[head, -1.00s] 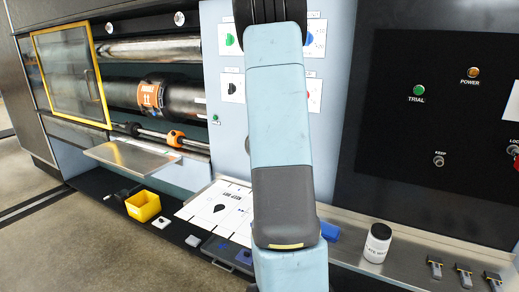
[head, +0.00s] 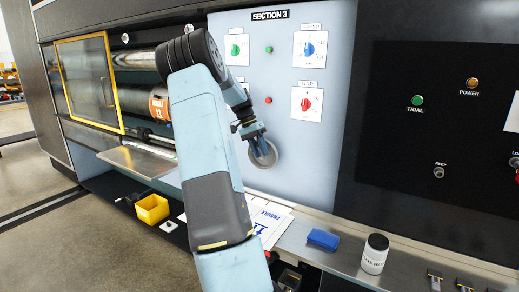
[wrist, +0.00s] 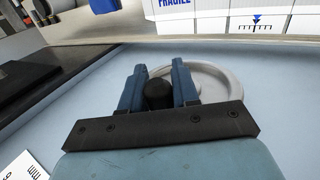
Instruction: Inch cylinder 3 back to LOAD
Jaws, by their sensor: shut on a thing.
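A grey round handwheel (head: 270,163) sits on the pale blue panel marked SECTION 3 (head: 330,150). It shows in the wrist view as a light disc (wrist: 226,78) with a black knob (wrist: 158,95). My gripper (wrist: 158,67) is shut on the knob, one blue finger on each side. In the head view my gripper (head: 257,140) is at the wheel and partly covers it. A cylinder with an orange label (head: 158,106) is partly hidden by my arm. I cannot read a cylinder number or a LOAD mark.
Green, blue and red dials (head: 307,100) are above the wheel. A shelf below holds a FRAGILE sheet (head: 268,215), a blue block (head: 323,240) and a labelled jar (head: 374,254). A yellow bin (head: 152,208) stands at lower left, below a yellow-framed window (head: 88,85).

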